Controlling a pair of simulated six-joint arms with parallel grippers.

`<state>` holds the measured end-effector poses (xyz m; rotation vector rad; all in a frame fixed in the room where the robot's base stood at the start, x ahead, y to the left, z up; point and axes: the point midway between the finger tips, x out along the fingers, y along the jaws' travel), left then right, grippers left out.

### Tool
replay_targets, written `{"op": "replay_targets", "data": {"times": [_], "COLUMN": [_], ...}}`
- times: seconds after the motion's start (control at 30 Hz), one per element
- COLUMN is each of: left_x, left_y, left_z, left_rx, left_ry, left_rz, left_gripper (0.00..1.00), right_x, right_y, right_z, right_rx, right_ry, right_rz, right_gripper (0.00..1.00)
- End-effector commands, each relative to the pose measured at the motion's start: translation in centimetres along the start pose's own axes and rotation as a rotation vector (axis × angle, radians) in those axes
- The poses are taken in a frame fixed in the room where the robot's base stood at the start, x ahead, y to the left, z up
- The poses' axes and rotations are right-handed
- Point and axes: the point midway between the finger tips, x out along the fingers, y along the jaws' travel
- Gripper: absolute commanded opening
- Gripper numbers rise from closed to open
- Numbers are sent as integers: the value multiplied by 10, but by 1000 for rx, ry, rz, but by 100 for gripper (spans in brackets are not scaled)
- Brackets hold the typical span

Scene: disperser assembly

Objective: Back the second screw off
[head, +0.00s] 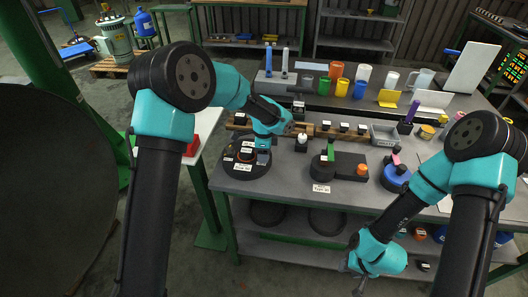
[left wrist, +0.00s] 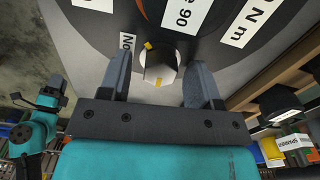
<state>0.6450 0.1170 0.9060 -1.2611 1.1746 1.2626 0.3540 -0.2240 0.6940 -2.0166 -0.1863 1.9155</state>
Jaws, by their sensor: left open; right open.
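A dark round disc (head: 226,184) with several white labels lies at the left front of the workbench. In the left wrist view, a silver screw head (left wrist: 157,68) with yellow marks stands on the disc. My left gripper (left wrist: 160,76) is open, with one finger on each side of the screw head and visible gaps to it. In the head view my left gripper (head: 262,148) is low over the disc, and my arm hides the screw there. My right gripper (head: 358,284) is open and empty, low in front of the bench, away from the disc.
A dark block with a round base (head: 321,171) and a blue round base (head: 396,180) stand right of the disc. A grey tray (head: 383,137) is behind them. Several coloured cups stand on the raised back shelf. Bare bench lies between the bases.

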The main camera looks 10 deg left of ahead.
Motion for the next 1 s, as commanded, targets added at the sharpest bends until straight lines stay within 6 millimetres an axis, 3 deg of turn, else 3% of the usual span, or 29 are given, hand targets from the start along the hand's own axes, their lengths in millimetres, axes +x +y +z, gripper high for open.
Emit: {"op": "replay_targets", "data": {"times": [0.2, 0.7, 1.0], "left_x": [0, -1, -1], "left_y": [0, 0, 0], "left_z": [0, 0, 0], "left_rx": [0, 0, -24], "left_ry": [0, 0, 1], "left_rz": [0, -1, -1], "left_gripper": [56, 8, 8], "right_x": [0, 0, 0], "right_y": [0, 0, 0], "right_z": [0, 0, 0], "right_rx": [0, 0, 0], "right_ry": [0, 0, 0], "right_rz": [0, 0, 0], "right_gripper": [43, 43, 43]}}
